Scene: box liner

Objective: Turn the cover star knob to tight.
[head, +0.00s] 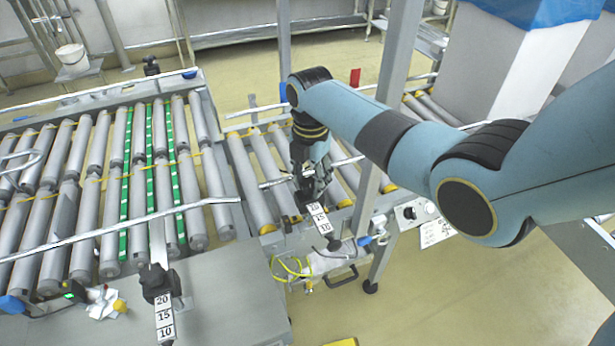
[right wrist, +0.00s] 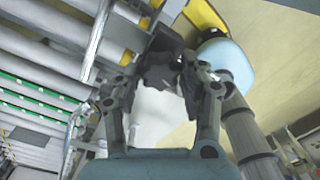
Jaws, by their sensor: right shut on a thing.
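My right gripper (head: 312,188) reaches down to the roller conveyor's near rail, just behind a white scale plate (head: 318,216) marked 20, 15, 10. In the right wrist view its two fingers (right wrist: 160,78) stand on either side of a dark star knob (right wrist: 162,60) and are shut on it. In the head view the fingers and arm mostly hide this knob. Its turn angle and tightness cannot be told. My left gripper is not in view.
Another black star knob (head: 157,281) sits by a second scale plate (head: 165,320) at the lower left. A third black knob (head: 151,66) is at the back. Grey rollers (head: 190,190) fill the left. A metal post (head: 370,200) stands close right of my gripper.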

